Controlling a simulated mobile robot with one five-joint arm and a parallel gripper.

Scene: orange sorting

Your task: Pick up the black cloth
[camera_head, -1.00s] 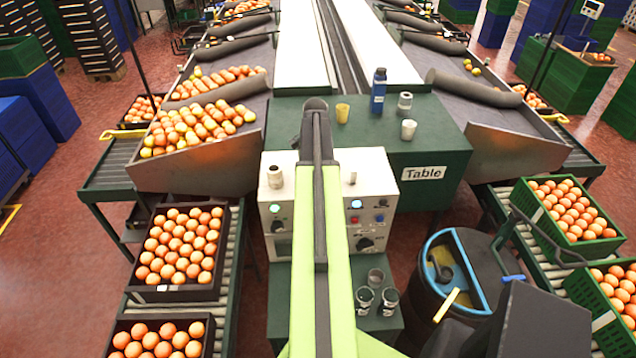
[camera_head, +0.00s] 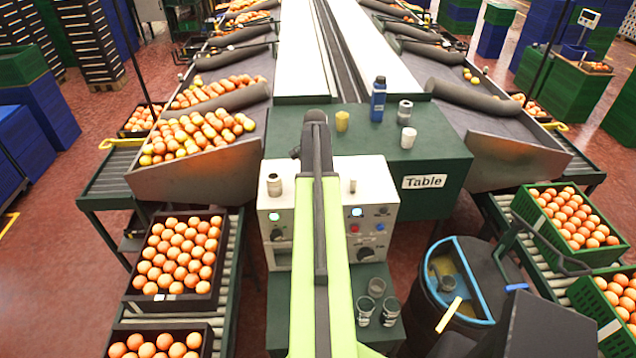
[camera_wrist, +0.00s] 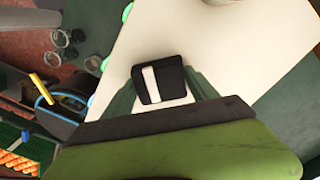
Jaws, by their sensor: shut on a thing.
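The black cloth (camera_wrist: 171,72) shows in the wrist view as a small dark square with a white stripe on it. It sits between the two dark green fingers of my gripper (camera_wrist: 162,90), which are shut on it. A pale surface lies behind it in that view; I cannot tell the gap to it. In the head view my green arm runs up the middle, and my gripper and the cloth are hidden behind it.
A white control box (camera_head: 378,210) with knobs stands before the green table (camera_head: 440,150). Clear glasses (camera_head: 389,311), a blue-rimmed barrel (camera_head: 455,325) and orange crates (camera_head: 135,300) flank my arm.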

